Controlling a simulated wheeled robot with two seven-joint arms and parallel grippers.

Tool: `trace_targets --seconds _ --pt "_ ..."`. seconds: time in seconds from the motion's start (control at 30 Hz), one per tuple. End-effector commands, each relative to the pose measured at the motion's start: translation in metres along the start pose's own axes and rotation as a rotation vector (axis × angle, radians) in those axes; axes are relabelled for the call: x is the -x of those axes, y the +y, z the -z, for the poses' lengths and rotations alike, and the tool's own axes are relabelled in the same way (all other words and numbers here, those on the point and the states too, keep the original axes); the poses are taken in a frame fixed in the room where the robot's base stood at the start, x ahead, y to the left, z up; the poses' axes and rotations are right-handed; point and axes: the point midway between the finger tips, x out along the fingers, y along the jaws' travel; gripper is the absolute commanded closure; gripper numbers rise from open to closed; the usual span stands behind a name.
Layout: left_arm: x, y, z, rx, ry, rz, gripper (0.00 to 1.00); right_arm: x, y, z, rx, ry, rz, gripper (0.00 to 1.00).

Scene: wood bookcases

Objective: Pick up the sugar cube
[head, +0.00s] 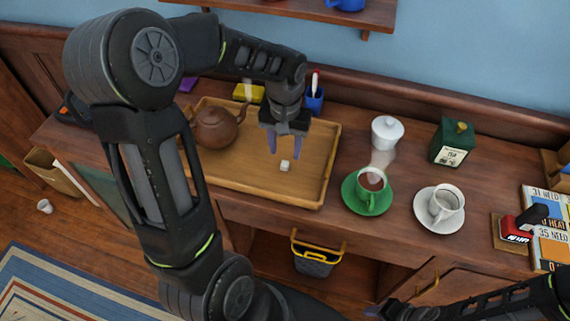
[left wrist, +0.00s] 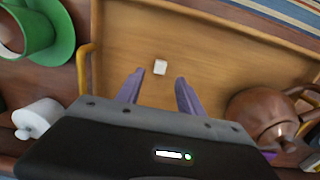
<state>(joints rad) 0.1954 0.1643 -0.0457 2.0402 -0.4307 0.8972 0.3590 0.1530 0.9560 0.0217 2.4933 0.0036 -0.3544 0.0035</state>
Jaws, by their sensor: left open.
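A small white sugar cube (head: 284,165) lies on the bare floor of a wooden tray (head: 240,187), toward the tray's front right. The cube (left wrist: 160,67) also shows in the left wrist view, a little beyond the fingertips. My left gripper (head: 284,153) is open and empty, with its purple fingers pointing down above the tray close to the cube. In the left wrist view the fingers (left wrist: 158,82) are spread, with the cube ahead of the gap between them and apart from both. Part of my right arm shows at the lower right of the head view; its gripper's jaws are unclear.
A brown teapot (head: 216,127) stands on the tray's left part. Right of the tray are a green cup and saucer (head: 368,197), a white lidded pot (head: 387,131), a white cup and saucer (head: 440,208) and a green tin (head: 452,143). A blue pen holder (head: 314,101) stands behind the tray.

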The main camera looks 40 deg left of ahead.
Motion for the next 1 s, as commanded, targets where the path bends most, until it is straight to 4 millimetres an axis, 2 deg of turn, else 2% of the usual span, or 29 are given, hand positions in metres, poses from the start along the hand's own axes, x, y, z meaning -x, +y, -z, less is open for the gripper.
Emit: trace_targets --seconds 0.3,0.4,1.0 --pt "-0.042 0.001 -0.005 0.000 -0.004 0.000 0.55 0.010 -0.003 -0.001 -0.003 -0.003 -0.004 0.65" --pt "-0.047 0.001 -0.005 0.000 -0.002 0.000 0.55 0.010 -0.003 -0.001 -0.003 -0.003 -0.004 0.65" --pt "-0.048 0.001 -0.004 0.000 0.000 0.000 0.57 0.010 -0.003 -0.001 -0.003 -0.003 -0.004 0.65"
